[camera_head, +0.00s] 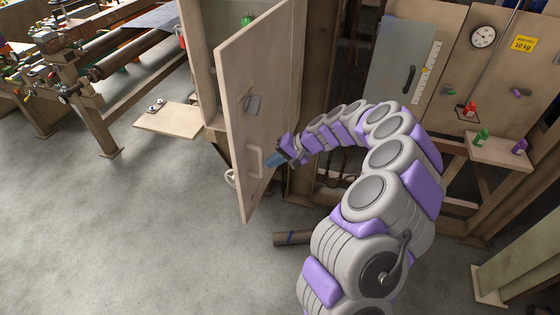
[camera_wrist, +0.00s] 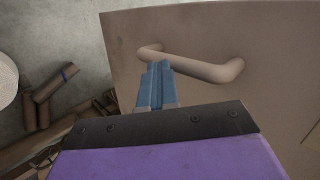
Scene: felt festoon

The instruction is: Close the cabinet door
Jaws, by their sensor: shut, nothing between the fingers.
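The cabinet door (camera_head: 262,95) is a tall beige panel standing ajar in the head view. Part of the cabinet (camera_head: 205,60) and its inside show behind the panel's upper left edge. The door has a beige bar handle (camera_head: 255,160) low on its face and a small grey plate above it. My gripper (camera_head: 272,160) has blue fingers, shut and empty, close to the handle. In the wrist view the fingers (camera_wrist: 158,68) overlap the left part of the handle (camera_wrist: 200,66). Whether they touch the handle or the door (camera_wrist: 270,40) cannot be told.
A low beige shelf (camera_head: 170,120) juts out left of the cabinet. A brown roll with a blue band (camera_head: 292,238) lies on the floor below the door. A board with a gauge (camera_head: 483,37) and a shelf of small bottles (camera_head: 500,150) stand right.

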